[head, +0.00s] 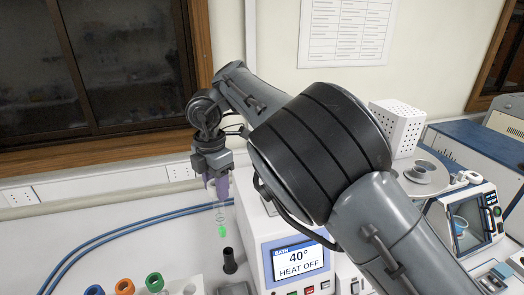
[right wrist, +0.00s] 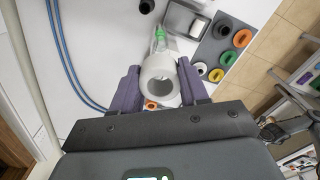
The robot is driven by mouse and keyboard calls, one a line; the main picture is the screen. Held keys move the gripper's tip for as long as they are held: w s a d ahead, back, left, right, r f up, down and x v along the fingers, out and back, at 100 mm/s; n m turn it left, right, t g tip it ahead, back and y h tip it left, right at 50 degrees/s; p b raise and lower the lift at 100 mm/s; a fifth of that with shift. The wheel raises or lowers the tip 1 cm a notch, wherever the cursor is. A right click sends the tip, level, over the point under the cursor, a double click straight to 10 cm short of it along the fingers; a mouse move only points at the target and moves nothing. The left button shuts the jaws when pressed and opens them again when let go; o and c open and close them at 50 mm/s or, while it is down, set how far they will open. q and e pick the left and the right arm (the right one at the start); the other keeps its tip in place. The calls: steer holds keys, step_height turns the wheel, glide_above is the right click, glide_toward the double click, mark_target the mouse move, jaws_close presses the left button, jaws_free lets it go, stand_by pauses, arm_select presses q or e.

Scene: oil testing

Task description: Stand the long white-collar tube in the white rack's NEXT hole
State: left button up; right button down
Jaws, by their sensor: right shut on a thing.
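My right gripper (head: 217,188) is shut on the long white-collar tube (head: 220,218) and holds it upright above the bench. The clear tube with its green lower end hangs below the fingers in the head view. In the right wrist view the purple fingers of this gripper (right wrist: 160,88) lie on both sides of the wide white collar (right wrist: 158,66), and the green part (right wrist: 158,38) shows beyond it. Colored collars, one green (head: 154,282) and one orange (head: 124,287), stand at the bottom edge of the head view. I cannot clearly make out the white rack's holes. My left gripper is out of view.
A bath unit (head: 298,262) reading 40° HEAT OFF stands right of the tube. A black upright piece (head: 229,262) stands below the tube. A grey holder (right wrist: 208,50) with several colored collars shows in the right wrist view. Blue hoses (head: 120,232) cross the bench.

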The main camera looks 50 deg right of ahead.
steer(key=a+f+n+b, duration=0.2)
steer(key=a+f+n, duration=0.1)
steer(key=a+f, duration=0.7)
steer(key=shift+w+a+f, duration=0.4)
steer(key=shift+a, duration=1.25)
stand_by(0.7)
steer(key=shift+f, duration=0.1)
